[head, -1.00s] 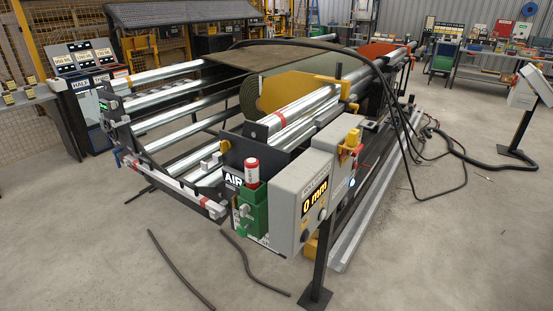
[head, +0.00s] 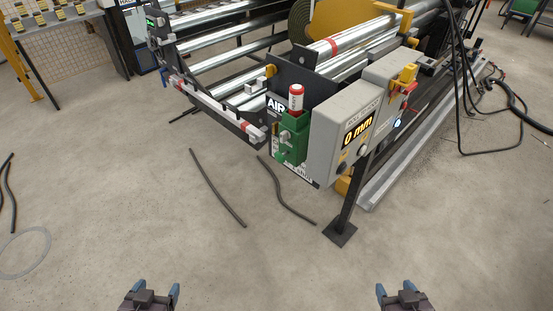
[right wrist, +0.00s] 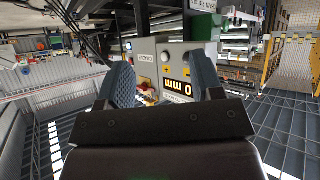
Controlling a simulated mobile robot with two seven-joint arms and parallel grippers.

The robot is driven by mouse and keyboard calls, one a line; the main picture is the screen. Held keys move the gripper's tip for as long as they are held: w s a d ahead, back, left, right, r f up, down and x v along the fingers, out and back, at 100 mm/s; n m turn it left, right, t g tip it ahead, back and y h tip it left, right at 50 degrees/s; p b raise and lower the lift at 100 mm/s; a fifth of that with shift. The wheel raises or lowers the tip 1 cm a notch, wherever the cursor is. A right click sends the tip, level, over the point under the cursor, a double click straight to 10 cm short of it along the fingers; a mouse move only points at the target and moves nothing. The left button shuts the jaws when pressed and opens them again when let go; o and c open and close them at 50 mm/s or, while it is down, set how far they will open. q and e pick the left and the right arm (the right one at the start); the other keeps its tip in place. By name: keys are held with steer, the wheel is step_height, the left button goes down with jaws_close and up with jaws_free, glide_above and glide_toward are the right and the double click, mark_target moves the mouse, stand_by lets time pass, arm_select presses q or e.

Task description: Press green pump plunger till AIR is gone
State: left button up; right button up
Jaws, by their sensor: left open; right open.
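The green pump (head: 292,137) is mounted at the near corner of the roll machine. Its red and white plunger (head: 296,97) stands upright on top. A black plate marked AIR (head: 276,105) is just behind and left of it. My left gripper (head: 152,290) is open and empty at the bottom edge of the head view, well below and left of the pump. My right gripper (head: 397,290) is open and empty at the bottom right, apart from the pump. In the right wrist view, my right gripper's fingers (right wrist: 162,82) frame the grey control box.
The grey control box (head: 345,125) reading 0 mm stands right beside the pump on a black post (head: 345,205). Dark hoses (head: 215,185) lie on the floor before the machine. The concrete floor (head: 275,260) between my grippers is clear.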

steer(key=shift+w+r, duration=0.2)
steer(key=shift+w, duration=0.05)
steer(key=c, duration=0.5)
jaws_close()
steer(key=shift+s+f, duration=0.35)
steer(key=shift+s, duration=0.15)
steer(key=shift+w+r, duration=0.1)
steer(key=shift+w, duration=0.1)
steer(key=shift+w+a+r, duration=0.1)
steer(key=shift+w+r, duration=0.15)
steer(key=shift+w, duration=0.1)
steer(key=shift+s, duration=0.1)
